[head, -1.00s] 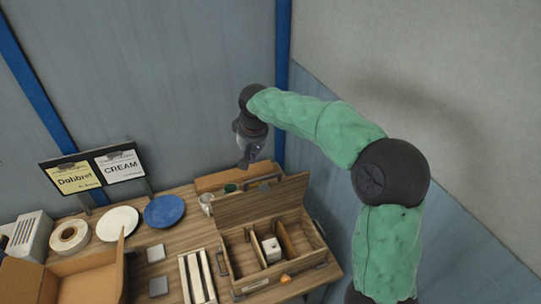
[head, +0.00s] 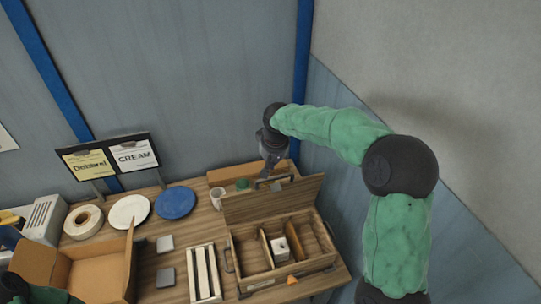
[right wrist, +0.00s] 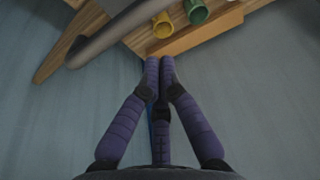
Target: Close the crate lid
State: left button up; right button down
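The wooden crate (head: 325,243) stands open at the right of the table, with inner dividers and a small white box in one compartment. Its lid (head: 245,208) is raised along the far side, leaning back. A grey handle (head: 262,182) shows at the lid's upper edge; a grey curved bar, likely this handle, crosses the upper left of the right wrist view (right wrist: 110,35). My right gripper (head: 275,184) hangs behind the lid, close to its top edge. Its fingertips meet in the right wrist view (right wrist: 160,62), with nothing between them. My left gripper is not visible.
A cardboard box (head: 50,262), a tape roll (head: 83,221), a white plate (head: 128,211) and a blue plate (head: 175,203) lie to the left. A white mug (head: 217,197) stands near the lid. A yellow cylinder (right wrist: 162,26) and a green one (right wrist: 196,12) are near the right gripper.

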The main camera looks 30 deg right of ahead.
jog(key=shift+s+a, duration=0.25)
jog(key=shift+s, duration=1.05)
